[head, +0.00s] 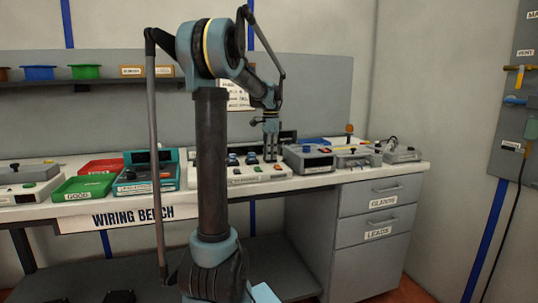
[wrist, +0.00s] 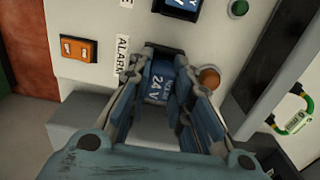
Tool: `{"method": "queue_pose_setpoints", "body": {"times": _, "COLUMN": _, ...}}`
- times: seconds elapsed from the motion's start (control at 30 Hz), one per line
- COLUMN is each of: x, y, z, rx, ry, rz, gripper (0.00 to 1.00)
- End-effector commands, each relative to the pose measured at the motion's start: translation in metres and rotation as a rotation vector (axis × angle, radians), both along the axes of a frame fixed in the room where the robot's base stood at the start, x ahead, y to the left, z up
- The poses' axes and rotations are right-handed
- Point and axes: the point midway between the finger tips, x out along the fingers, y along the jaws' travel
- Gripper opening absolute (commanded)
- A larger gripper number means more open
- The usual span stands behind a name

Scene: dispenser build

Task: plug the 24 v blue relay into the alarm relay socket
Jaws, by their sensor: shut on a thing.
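My gripper (wrist: 158,74) is shut on a blue relay (wrist: 157,88) marked 24 V, with one finger on each side of it. In the head view my gripper (head: 271,152) points down over the white relay panel (head: 258,173) on the bench. In the wrist view the ALARM label (wrist: 122,55) is on the panel just left of the relay. The relay and fingers hide the socket beside that label. I cannot tell whether the relay touches the socket or is seated in it. Another blue relay (wrist: 181,8) shows at the top edge.
An orange switch (wrist: 77,50) is left of the ALARM label. An amber lamp (wrist: 208,77) is close to the right finger, and a green lamp (wrist: 238,9) is farther up. Grey instruments (head: 308,159) stand right of the panel; a teal tester (head: 148,171) stands left.

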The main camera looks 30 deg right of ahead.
Motion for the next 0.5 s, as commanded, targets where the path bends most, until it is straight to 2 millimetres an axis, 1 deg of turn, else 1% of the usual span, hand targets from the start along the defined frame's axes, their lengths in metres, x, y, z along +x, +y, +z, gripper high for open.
{"method": "queue_pose_setpoints", "body": {"times": 0.03, "x": -0.0014, "y": 0.0010, "z": -0.0030, "rx": 0.002, "ry": 0.003, "rz": 0.000, "gripper": 0.01}}
{"method": "queue_pose_setpoints", "body": {"times": 0.17, "x": -0.0018, "y": 0.0011, "z": -0.0035, "rx": 0.002, "ry": 0.004, "rz": 0.000, "gripper": 0.01}}
{"method": "queue_pose_setpoints", "body": {"times": 0.2, "x": -0.0019, "y": 0.0012, "z": -0.0036, "rx": 0.002, "ry": 0.004, "rz": 0.000, "gripper": 0.26}}
{"method": "queue_pose_setpoints", "body": {"times": 0.27, "x": -0.0020, "y": 0.0012, "z": -0.0038, "rx": 0.002, "ry": 0.004, "rz": 0.000, "gripper": 0.40}}
{"method": "queue_pose_setpoints", "body": {"times": 0.3, "x": -0.0020, "y": 0.0012, "z": -0.0038, "rx": 0.002, "ry": 0.004, "rz": 0.000, "gripper": 0.43}}
{"method": "queue_pose_setpoints", "body": {"times": 0.5, "x": -0.0015, "y": 0.0010, "z": -0.0030, "rx": 0.002, "ry": 0.003, "rz": 0.000, "gripper": 0.43}}
